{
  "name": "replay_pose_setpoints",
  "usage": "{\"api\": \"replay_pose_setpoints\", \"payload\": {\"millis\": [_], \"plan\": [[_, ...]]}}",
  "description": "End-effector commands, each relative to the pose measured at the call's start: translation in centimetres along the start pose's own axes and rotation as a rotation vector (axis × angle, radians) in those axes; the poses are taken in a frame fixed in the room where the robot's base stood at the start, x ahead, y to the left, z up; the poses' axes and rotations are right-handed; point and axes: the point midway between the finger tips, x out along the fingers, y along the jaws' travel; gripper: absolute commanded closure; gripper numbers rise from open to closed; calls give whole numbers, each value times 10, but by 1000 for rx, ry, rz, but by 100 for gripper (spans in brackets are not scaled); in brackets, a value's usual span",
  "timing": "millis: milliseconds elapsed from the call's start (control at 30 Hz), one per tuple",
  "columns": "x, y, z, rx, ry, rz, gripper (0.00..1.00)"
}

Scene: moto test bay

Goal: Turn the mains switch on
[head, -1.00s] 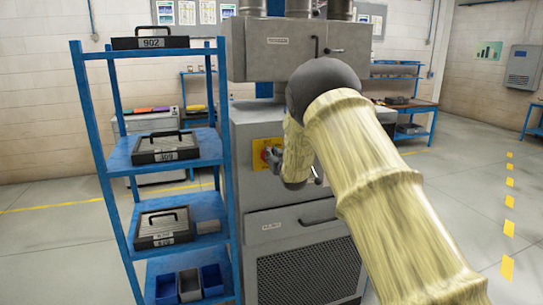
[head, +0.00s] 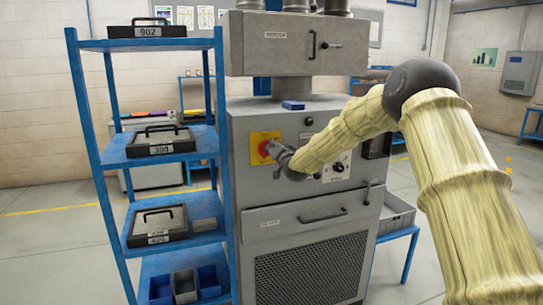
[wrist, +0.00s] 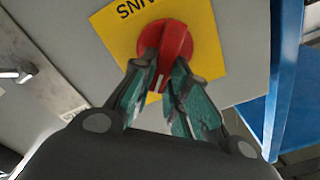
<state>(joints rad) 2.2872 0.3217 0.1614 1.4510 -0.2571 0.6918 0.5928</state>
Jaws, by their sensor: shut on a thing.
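The mains switch is a red rotary knob (wrist: 168,43) on a yellow plate (wrist: 122,30) marked "MAINS", seen upside down in the wrist view. A white line marks the knob's grip. In the head view the yellow plate (head: 261,141) is on the front of the grey machine, left of centre. My gripper (wrist: 167,72) is shut on the red knob, one finger on each side of its grip. In the head view my gripper (head: 272,150) reaches the plate from the right and hides part of the knob.
A blue shelf rack (head: 104,170) with several cases stands close on the machine's left. The grey machine (head: 350,223) has a dial (head: 338,167), a drawer handle (head: 322,214) and a small blue object (head: 293,105) on its ledge. A grey crate (head: 397,212) stands at the right.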

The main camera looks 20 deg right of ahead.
Motion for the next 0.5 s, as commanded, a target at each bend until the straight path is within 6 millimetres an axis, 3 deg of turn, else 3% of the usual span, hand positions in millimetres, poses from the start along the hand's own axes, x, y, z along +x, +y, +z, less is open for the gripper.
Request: {"api": "replay_pose_setpoints", "payload": {"millis": [500], "plan": [[0,16,6,490,3,1,100]]}}
